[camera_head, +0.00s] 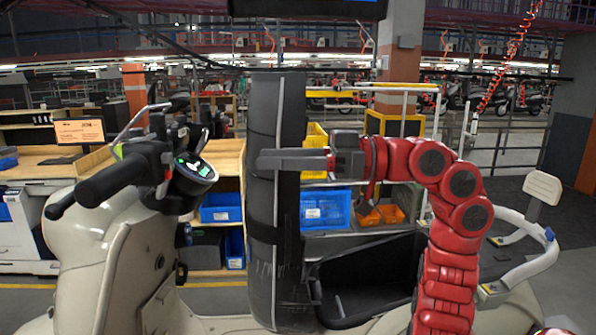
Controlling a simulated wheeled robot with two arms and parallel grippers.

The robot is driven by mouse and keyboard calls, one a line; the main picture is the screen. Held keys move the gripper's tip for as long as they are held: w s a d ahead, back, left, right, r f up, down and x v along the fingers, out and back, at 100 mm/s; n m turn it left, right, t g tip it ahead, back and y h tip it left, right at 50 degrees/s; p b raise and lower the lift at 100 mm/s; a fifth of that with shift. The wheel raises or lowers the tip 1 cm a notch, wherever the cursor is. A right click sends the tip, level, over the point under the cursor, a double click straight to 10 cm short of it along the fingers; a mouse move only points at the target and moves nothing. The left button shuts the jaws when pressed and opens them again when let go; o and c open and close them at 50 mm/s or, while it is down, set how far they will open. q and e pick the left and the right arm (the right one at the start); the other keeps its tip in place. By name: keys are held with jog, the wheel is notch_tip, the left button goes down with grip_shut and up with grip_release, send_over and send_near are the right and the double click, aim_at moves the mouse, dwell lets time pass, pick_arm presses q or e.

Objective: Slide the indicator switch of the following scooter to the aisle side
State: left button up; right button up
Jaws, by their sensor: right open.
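A cream scooter (95,255) stands at the left, with its handlebar, black grips and round lit display (195,168) at the top. The near black grip (110,180) points toward the lower left. A dark switch housing (152,155) sits at its inner end; the indicator switch and its position are too small to tell. My right gripper (262,159), on a red arm, points left at about handlebar height. It is open and empty, apart from the handlebar and to the right of the display. The fingers overlap from this side. My left gripper is not in view.
A black open compartment (365,280) and a pale rear rail (535,265) lie at the lower right. Behind stand shelves with blue bins (325,208) and orange bins (380,215), and a workbench (40,160) at the left. A dark upright piece hides the scooter's middle.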

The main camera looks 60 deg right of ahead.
jog(key=shift+v, duration=1.5)
